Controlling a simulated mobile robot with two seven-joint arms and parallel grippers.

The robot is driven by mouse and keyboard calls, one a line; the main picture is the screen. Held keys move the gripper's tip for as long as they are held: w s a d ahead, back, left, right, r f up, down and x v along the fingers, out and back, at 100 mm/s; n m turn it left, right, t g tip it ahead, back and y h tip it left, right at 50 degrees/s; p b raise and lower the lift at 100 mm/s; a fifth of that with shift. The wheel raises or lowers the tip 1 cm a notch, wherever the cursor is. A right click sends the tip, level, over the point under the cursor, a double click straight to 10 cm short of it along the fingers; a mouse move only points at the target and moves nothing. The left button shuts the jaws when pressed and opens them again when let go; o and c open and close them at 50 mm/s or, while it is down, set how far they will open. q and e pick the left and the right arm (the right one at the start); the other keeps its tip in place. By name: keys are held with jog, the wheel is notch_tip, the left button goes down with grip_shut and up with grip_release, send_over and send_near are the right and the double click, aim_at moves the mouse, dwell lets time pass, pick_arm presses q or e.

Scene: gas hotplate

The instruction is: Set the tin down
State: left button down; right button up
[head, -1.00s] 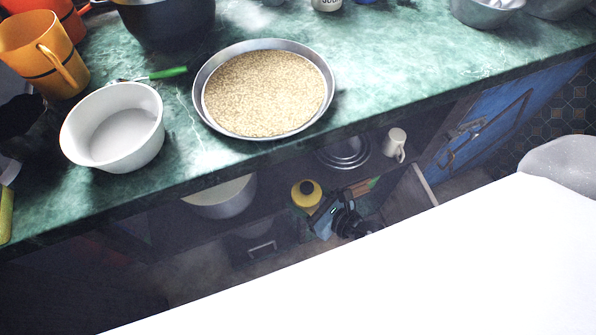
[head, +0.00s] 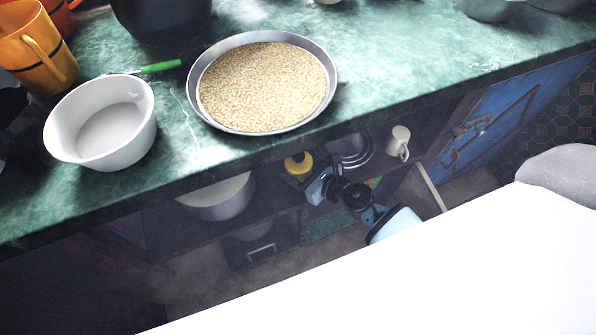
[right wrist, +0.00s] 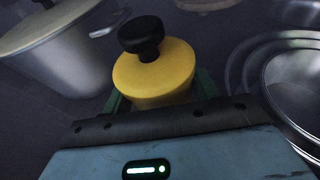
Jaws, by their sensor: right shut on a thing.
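The tin (head: 298,164) is yellow with a black knob on its lid. In the head view it is inside the open shelf under the counter, partly hidden by the counter edge and my gripper. My right gripper (head: 312,176) is shut on it. In the right wrist view the tin (right wrist: 155,75) looks upright between the fingers, and its lower part is hidden by the gripper body. I cannot tell whether its base touches the shelf. My left gripper is not in view.
A large pot (head: 222,200) stands left of the tin, and stacked steel bowls (right wrist: 300,85) are close on its right. A white mug (head: 398,140) is further right. The green counter (head: 400,60) overhangs the shelf and holds a pan of grain (head: 262,88) and a white bowl (head: 100,125).

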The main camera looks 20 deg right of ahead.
jog(key=shift+f+b, duration=0.4)
jog(key=shift+f, duration=0.6)
jog(key=shift+r, duration=0.15)
jog(key=shift+f+b, duration=0.25)
jog(key=shift+b, duration=0.05)
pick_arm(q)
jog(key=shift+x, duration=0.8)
pick_arm(e)
jog(key=o, duration=0.8)
jog(key=shift+c, duration=0.2)
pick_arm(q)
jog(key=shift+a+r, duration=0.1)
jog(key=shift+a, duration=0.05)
pick_arm(e)
jog(key=shift+r, duration=0.2)
